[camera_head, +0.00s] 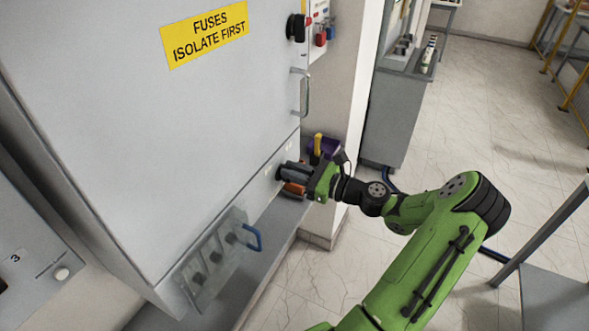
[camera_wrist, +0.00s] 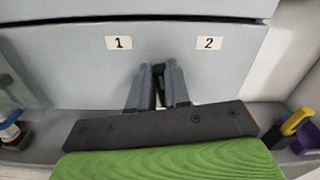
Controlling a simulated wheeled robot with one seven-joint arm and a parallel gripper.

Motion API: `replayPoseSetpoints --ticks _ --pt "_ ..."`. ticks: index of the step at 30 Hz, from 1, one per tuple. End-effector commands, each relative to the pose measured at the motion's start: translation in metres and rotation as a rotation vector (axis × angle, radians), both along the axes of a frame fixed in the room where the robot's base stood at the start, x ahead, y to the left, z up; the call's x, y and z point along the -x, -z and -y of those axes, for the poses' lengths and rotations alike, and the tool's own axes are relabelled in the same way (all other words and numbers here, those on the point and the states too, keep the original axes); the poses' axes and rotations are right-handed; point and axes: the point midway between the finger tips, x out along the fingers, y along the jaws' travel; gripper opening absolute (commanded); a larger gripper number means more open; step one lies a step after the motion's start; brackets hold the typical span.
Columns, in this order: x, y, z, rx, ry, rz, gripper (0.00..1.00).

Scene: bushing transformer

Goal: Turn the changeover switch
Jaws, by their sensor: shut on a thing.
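The changeover switch's black handle (camera_wrist: 159,84) is on the grey lower panel (camera_wrist: 72,62), between the labels 1 (camera_wrist: 119,43) and 2 (camera_wrist: 208,43). In the wrist view, the grey fingers of my gripper (camera_wrist: 158,74) stand on both sides of the handle and are closed on it. The handle looks roughly upright between the labels, but its exact angle is mostly hidden by the fingers. In the head view, my gripper (camera_head: 287,174) reaches the panel near its right end, with my green arm coming from the lower right.
A clear cover (camera_head: 212,262) with a blue-handled part (camera_head: 252,237) is left of my gripper. The large cabinet door (camera_head: 130,120) is above, with a handle (camera_head: 304,92) at its right edge. A purple holder (camera_head: 327,147) stands just behind my gripper. Open floor lies right.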

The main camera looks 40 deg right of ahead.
Motion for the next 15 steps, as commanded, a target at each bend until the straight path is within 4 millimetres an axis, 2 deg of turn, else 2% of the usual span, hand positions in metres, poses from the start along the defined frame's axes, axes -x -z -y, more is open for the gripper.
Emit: replayPoseSetpoints --ticks 15 --pt "0.0033 0.0054 -0.0093 0.398 -0.001 0.141 0.00"
